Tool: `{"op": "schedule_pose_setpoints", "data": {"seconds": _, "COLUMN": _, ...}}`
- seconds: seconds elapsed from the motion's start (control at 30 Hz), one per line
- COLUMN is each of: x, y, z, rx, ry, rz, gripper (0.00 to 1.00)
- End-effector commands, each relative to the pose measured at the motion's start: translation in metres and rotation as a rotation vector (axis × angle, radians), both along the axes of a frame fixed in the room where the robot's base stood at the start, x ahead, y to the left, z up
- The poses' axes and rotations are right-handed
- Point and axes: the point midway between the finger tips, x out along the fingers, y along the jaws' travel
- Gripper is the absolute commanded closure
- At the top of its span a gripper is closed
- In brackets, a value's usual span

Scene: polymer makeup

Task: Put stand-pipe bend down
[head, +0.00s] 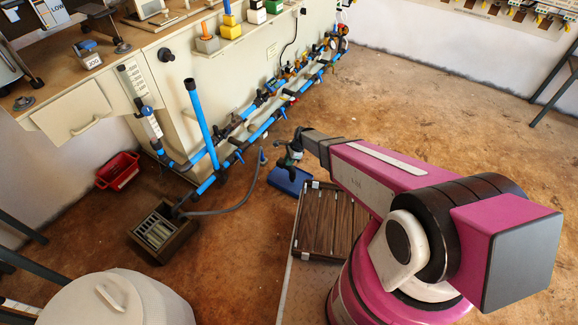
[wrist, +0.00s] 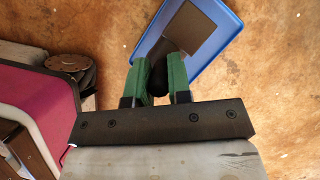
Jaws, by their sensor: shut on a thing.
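My gripper (wrist: 160,70) has green fingers and is shut on a small dark piece, the stand-pipe bend (wrist: 158,79). Most of the bend is hidden between the fingers, so its shape is hard to tell. In the head view my gripper (head: 289,157) is at the end of my outstretched arm, above or beside a blue tray (head: 287,183) on the floor. The tray also shows beyond the fingertips in the wrist view (wrist: 221,50), with a flat grey-brown patch in it. The bend looks apart from the tray, but the height is unclear.
A bench with blue pipework (head: 203,123) along its front stands behind the tray. A grey hose (head: 238,207) hangs near the floor. A dark crate (head: 157,234) and a red bin (head: 118,171) lie to the left. Brown floor (head: 430,105) is open at the right.

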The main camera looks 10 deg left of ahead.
Motion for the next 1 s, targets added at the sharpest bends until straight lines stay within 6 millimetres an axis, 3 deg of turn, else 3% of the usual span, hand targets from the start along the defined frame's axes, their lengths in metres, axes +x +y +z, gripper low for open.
{"op": "schedule_pose_setpoints", "data": {"seconds": 0.3, "x": 0.001, "y": 0.001, "z": -0.038, "rx": 0.001, "ry": 0.001, "rz": -0.001, "gripper": 1.0}}
{"op": "schedule_pose_setpoints", "data": {"seconds": 0.7, "x": 0.0, "y": 0.0, "z": -0.042, "rx": 0.0, "ry": 0.0, "rz": -0.001, "gripper": 1.0}}
{"op": "schedule_pose_setpoints", "data": {"seconds": 0.73, "x": 0.0, "y": 0.0, "z": -0.041, "rx": 0.0, "ry": 0.0, "rz": -0.001, "gripper": 0.72}}
{"op": "schedule_pose_setpoints", "data": {"seconds": 0.8, "x": 0.0, "y": 0.0, "z": -0.041, "rx": 0.0, "ry": 0.0, "rz": -0.001, "gripper": 0.56}}
{"op": "schedule_pose_setpoints", "data": {"seconds": 1.0, "x": -0.001, "y": 0.0, "z": -0.041, "rx": 0.0, "ry": 0.0, "rz": -0.001, "gripper": 0.56}}
